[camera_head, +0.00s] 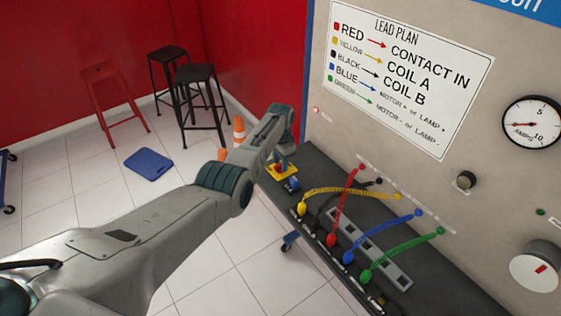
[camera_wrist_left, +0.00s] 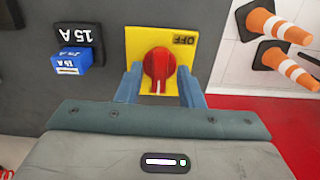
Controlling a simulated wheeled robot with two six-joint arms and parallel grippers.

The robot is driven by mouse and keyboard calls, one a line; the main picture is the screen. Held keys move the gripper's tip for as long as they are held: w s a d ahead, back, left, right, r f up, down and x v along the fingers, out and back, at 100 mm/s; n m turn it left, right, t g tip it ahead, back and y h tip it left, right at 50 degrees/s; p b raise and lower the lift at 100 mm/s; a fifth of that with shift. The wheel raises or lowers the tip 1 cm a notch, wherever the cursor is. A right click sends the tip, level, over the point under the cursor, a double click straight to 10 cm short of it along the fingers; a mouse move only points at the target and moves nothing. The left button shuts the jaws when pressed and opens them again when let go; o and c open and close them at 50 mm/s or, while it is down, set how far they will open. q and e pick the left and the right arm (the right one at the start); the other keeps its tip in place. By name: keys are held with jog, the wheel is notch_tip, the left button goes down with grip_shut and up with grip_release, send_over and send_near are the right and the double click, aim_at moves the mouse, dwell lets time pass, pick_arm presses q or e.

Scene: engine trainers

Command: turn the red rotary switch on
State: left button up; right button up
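The red rotary switch (camera_wrist_left: 159,64) sits on a yellow plate (camera_wrist_left: 136,42) marked OFF, which reads upside down in the left wrist view. A pale line on the knob points towards the bottom of that view. My left gripper (camera_wrist_left: 159,76) has its two blue fingers on either side of the knob, with narrow gaps visible; contact deeper down is hard to tell. In the head view the yellow plate (camera_head: 288,172) shows under my left gripper (camera_head: 280,160), which hides the red knob. My right gripper is out of view.
A blue 15 A fuse (camera_wrist_left: 72,62) in a black holder is beside the plate. Yellow, red, blue (camera_head: 383,236) and green leads cross the bench on the right. The lead plan panel (camera_head: 405,75) stands behind. Traffic cones (camera_head: 239,130), stools and a blue mat (camera_head: 148,164) are on the floor.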

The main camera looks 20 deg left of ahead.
aim_at(280, 164)
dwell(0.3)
pick_arm(q)
notch_tip(280, 164, up, 11)
jog(key=b, duration=0.2)
dwell(0.3)
jog(key=shift+s+f, duration=0.1)
jog(key=shift+f, duration=0.1)
